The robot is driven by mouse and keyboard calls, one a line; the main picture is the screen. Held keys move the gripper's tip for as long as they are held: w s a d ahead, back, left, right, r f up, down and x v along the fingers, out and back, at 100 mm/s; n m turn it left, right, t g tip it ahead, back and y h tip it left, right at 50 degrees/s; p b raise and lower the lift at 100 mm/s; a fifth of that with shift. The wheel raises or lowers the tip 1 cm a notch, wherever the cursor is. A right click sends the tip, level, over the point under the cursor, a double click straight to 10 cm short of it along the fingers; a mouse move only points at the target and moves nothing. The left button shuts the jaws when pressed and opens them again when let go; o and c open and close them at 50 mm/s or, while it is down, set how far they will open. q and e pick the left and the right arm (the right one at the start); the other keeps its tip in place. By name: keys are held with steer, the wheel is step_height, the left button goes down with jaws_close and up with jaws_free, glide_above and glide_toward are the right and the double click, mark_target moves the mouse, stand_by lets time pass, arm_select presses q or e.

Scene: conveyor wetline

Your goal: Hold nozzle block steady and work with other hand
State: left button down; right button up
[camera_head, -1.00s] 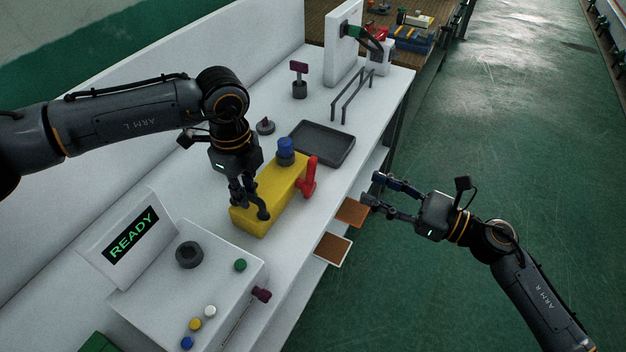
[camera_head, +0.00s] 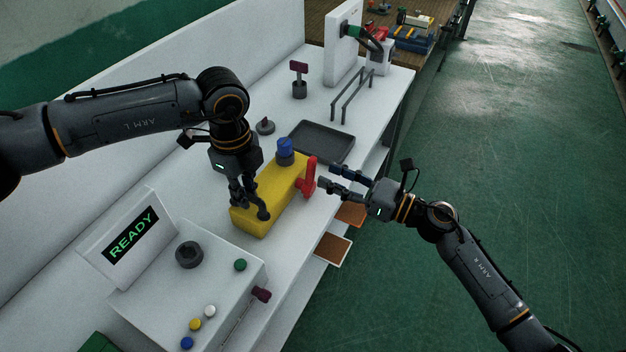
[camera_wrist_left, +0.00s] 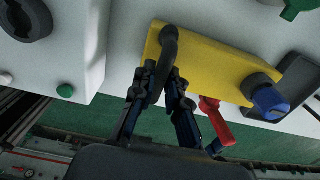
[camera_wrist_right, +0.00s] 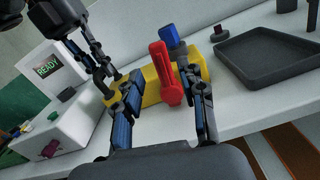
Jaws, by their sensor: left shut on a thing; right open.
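The yellow nozzle block (camera_head: 270,205) lies on the white bench. It has a blue cap (camera_head: 285,146) on top at its far end and a red lever (camera_head: 309,176) standing upright on its right side. My left gripper (camera_head: 250,208) is shut on a dark handle (camera_wrist_left: 168,45) at the block's near end. My right gripper (camera_head: 325,177) is open and empty, with its fingertips just right of the red lever. In the right wrist view the red lever (camera_wrist_right: 165,75) stands between the open fingers, beyond their tips; contact cannot be told.
A dark tray (camera_head: 322,142) lies behind the block. A white console with a READY screen (camera_head: 131,235) and several buttons stands at the near left. Two brown panels (camera_head: 333,249) show below the bench's right edge. The floor to the right is clear.

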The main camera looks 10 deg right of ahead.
mark_target(314, 170)
steer(key=shift+x, duration=2.4)
jaws_close()
